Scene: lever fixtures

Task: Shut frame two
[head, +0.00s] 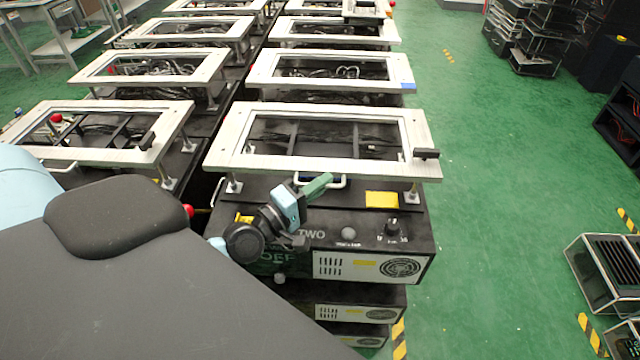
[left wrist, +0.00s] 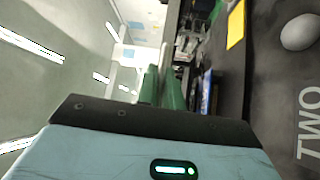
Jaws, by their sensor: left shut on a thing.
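The black unit marked TWO (head: 375,235) stands at centre, with a light rectangular frame (head: 225,145) raised above it on metal posts. A white bar handle (head: 342,183) shows at the front below this frame. My left gripper (head: 320,185) has its green fingers at the handle and appears shut on it; the fingers hide part of it. In the left wrist view the green fingers (left wrist: 162,88) are close together, with a pale strip between them. The TWO lettering (left wrist: 309,122) is at the right edge there. My right gripper is not in view.
A dark latch block (head: 426,154) sits at the frame's right corner. A black knob (head: 392,228) and grey button (head: 348,233) are on the unit's front. Similar framed units (head: 330,70) stand behind and to the left.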

